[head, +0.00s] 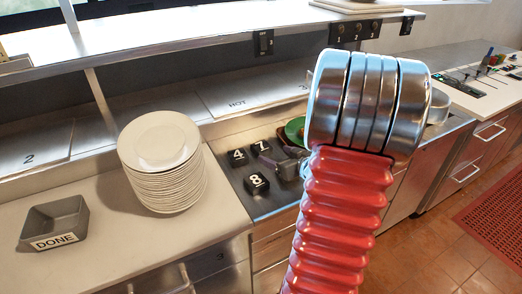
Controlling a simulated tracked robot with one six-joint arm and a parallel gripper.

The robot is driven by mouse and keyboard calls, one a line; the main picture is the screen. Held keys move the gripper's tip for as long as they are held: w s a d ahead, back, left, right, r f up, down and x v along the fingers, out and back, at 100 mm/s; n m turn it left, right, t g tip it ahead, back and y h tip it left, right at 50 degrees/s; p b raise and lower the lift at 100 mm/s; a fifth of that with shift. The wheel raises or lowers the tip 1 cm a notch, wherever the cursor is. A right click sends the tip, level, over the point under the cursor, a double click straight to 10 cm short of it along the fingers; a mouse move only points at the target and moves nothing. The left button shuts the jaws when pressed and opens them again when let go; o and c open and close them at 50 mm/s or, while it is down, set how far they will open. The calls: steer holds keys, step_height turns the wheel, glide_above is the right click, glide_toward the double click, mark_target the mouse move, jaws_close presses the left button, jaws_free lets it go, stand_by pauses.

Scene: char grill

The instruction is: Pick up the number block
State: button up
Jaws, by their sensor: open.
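Three black number blocks with white digits sit on the dark steel counter section, left of my arm in the head view. Block 4 (237,157) is at the left, block 7 (261,148) is behind it to the right, and block 8 (257,183) is nearest. My gripper (280,164) shows as a grey-purple shape just right of the blocks, partly hidden behind my red and silver arm. It is open and holds nothing that I can see. I cannot tell whether it touches a block.
A stack of white plates (162,170) stands left of the blocks. A grey bin marked DONE (55,222) is at the far left. A green round item (295,130) lies behind my gripper. A steel shelf (200,52) runs above the counter.

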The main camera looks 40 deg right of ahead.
mark_target(265, 149)
steer(key=shift+x, duration=1.95)
steer(key=shift+r+x, duration=0.2)
steer(key=shift+x, duration=2.4)
steer(key=shift+d, duration=0.1)
steer(key=c, duration=1.2)
